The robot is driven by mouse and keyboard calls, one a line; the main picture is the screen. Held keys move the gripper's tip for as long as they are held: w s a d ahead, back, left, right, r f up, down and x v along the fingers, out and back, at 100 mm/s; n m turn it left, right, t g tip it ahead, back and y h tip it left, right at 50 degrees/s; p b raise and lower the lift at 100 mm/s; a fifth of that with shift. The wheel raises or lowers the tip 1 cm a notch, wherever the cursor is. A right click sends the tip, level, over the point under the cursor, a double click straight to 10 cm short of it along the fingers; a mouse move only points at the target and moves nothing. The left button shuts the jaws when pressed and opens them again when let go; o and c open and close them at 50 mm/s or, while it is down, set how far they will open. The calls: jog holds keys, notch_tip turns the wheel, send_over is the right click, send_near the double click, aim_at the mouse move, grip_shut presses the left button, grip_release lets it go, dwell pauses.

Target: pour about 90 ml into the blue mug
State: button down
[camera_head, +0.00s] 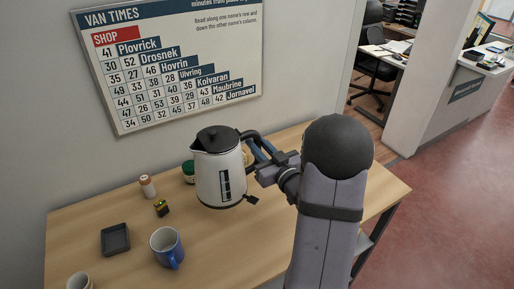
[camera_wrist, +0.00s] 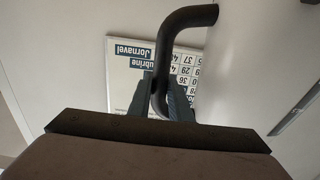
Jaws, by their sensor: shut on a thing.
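A white kettle (camera_head: 219,174) with a black lid and black handle is held above the table in the head view, roughly upright. It has a dark level window on its side. My gripper (camera_head: 262,158) is shut on the kettle's handle; the handle (camera_wrist: 178,40) also shows between my fingers in the wrist view. The blue mug (camera_head: 167,246) stands upright on the table, below and left of the kettle, with its handle toward the front right. Its inside looks pale; I cannot tell if any liquid is in it.
A second cup (camera_head: 79,281) is at the lower left edge. A dark square tray (camera_head: 115,239), a small battery-like item (camera_head: 161,208), a white jar with a brown lid (camera_head: 147,186) and a green container (camera_head: 188,171) are on the wooden table (camera_head: 236,249). The wall sign (camera_head: 175,60) is behind.

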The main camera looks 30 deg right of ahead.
jog(key=shift+r, duration=0.6)
